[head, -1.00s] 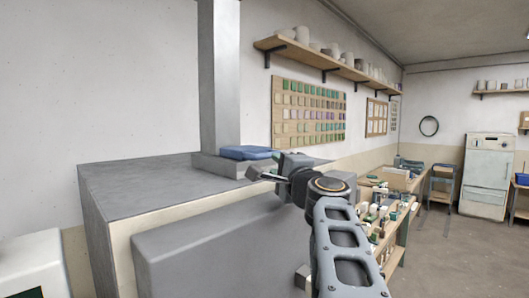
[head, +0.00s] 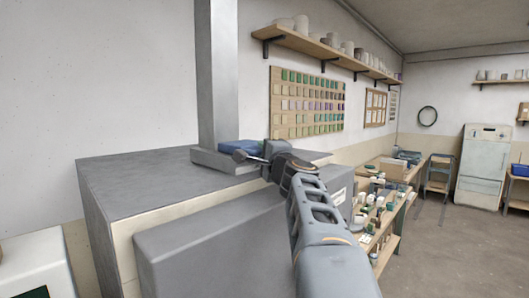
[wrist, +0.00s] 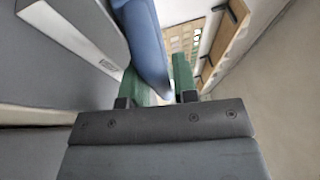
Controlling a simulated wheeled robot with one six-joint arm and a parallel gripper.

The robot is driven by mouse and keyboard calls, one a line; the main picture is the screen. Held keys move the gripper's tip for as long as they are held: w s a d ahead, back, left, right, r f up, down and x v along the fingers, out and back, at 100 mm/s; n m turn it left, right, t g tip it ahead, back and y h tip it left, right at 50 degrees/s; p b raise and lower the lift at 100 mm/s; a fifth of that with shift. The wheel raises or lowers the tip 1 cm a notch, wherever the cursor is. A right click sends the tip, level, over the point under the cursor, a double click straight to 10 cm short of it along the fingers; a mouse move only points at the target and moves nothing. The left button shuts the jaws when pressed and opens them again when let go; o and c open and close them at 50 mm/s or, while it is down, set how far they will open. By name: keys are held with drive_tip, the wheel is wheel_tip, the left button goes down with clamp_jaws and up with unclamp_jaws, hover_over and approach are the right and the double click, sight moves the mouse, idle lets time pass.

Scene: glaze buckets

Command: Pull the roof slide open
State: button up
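The grey kiln-like box (head: 150,180) has a flat roof with a tall metal column (head: 217,80) standing on it. A grey plate (head: 205,160) lies at the column's foot; I cannot tell for sure whether it is the roof slide. A blue piece (head: 240,147) lies on the roof by the column. In the wrist view, my gripper (wrist: 157,85) has its green fingers apart, with the blue piece (wrist: 143,40) reaching between them. The right finger is clear of it; contact on the left is unclear.
A large grey case (head: 210,240) stands in front of the box, below my arm. A long bench (head: 385,215) with jars and pots runs along the wall at the right. A shelf (head: 330,52) and a board of tiles (head: 305,105) hang above. The floor at right is open.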

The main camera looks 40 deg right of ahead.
clamp_jaws()
drive_tip(key=shift+s, duration=0.1)
drive_tip(key=s+b, duration=0.1)
drive_tip(key=s, duration=0.1)
drive_tip(key=s+d+b, duration=0.1)
drive_tip(key=s, duration=0.2)
drive_tip(key=shift+s+b, duration=0.25)
drive_tip(key=shift+b, duration=0.05)
drive_tip(key=shift+o, duration=0.3)
unclamp_jaws()
